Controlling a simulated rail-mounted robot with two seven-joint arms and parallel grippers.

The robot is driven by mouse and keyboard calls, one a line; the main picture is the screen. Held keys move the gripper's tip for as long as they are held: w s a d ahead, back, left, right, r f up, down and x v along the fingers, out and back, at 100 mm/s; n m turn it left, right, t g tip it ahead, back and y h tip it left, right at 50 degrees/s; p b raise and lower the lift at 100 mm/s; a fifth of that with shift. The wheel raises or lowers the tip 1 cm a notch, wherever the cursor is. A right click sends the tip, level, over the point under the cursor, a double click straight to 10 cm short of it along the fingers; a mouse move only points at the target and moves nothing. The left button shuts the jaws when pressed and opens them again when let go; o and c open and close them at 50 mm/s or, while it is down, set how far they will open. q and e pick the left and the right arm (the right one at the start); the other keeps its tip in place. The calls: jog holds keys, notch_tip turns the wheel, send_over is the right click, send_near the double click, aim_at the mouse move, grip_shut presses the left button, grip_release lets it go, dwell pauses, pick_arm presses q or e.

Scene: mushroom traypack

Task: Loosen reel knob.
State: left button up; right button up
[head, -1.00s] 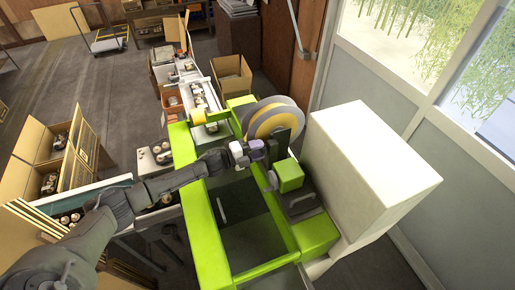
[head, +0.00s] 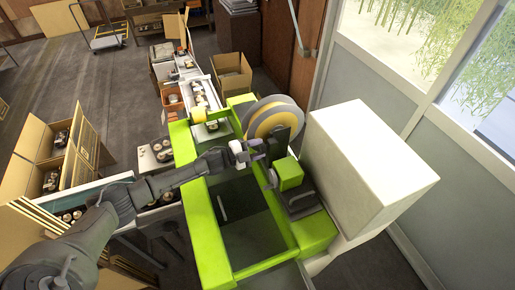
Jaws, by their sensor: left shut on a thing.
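The film reel (head: 268,113), a grey disc with a yellow-tan roll, stands upright on the green packing machine (head: 207,222). My left gripper (head: 259,154) is at the near side of the reel, low by its dark holder. It is shut on the reel knob, which the fingers and their small purple part largely hide. My left arm reaches in from the lower left across the machine. My right gripper is out of view.
A large white box-shaped housing (head: 365,160) stands right of the reel. Trays of mushrooms (head: 157,155) and cardboard boxes (head: 232,72) lie left and behind. The machine's dark middle panel is clear.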

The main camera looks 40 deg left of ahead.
pick_arm(q)
jog(key=o, duration=0.7)
jog(key=shift+o, duration=1.1)
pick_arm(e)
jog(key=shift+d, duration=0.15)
pick_arm(q)
jog(key=shift+s, duration=0.1)
pick_arm(e)
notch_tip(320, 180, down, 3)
jog(key=b, duration=0.2)
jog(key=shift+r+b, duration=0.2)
jog(key=shift+b, duration=0.15)
pick_arm(q)
jog(key=v, duration=1.3)
jog(key=shift+s+a, duration=0.2)
jog(key=shift+s, duration=0.05)
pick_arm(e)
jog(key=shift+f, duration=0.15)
